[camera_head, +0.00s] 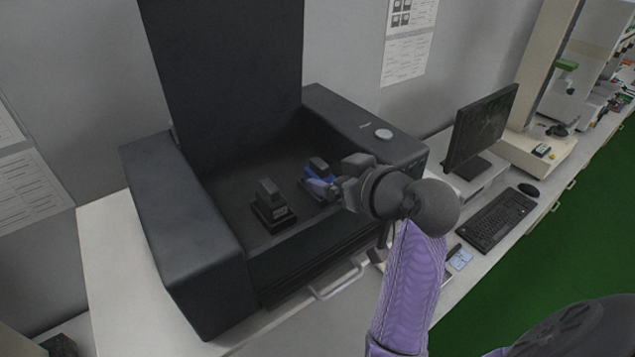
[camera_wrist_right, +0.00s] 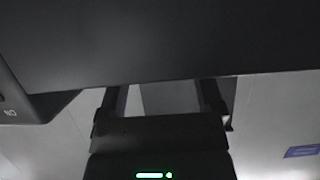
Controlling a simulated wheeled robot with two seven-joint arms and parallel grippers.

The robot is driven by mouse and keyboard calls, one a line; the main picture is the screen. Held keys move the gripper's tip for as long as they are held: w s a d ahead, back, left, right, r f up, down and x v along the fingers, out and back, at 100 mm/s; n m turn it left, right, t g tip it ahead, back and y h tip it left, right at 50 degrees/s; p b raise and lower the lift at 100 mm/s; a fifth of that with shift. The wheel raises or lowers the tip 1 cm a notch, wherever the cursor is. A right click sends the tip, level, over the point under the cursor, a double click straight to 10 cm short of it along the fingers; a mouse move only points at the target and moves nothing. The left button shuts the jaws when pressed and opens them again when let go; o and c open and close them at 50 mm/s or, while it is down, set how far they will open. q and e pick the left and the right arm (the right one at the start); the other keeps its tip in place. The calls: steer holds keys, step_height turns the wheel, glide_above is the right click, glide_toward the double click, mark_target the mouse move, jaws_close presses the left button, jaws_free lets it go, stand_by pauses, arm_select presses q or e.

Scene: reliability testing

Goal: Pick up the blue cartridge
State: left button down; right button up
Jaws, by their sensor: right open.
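The blue cartridge (camera_head: 319,172), with a dark top, stands inside the open bay of the black machine (camera_head: 195,245). My right gripper (camera_head: 333,187) reaches into the bay from the right and is right at the cartridge, partly covering it. Whether the fingers touch it cannot be told. In the right wrist view the two dark fingers (camera_wrist_right: 163,98) are apart, with a grey patch between them; the cartridge cannot be made out there. A black block-shaped cartridge (camera_head: 272,207) stands left of the blue one. My left gripper is not in view.
The machine's raised side walls flank the bay, and a dark lid (camera_head: 222,65) stands upright behind it. A round button (camera_head: 383,134) sits on the right wall. A monitor (camera_head: 480,128) and keyboard (camera_head: 496,220) are to the right on the white bench.

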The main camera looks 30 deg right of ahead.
mark_target(326, 173)
steer(key=x, duration=0.4)
steer(key=shift+w+a+r, duration=0.1)
jaws_close()
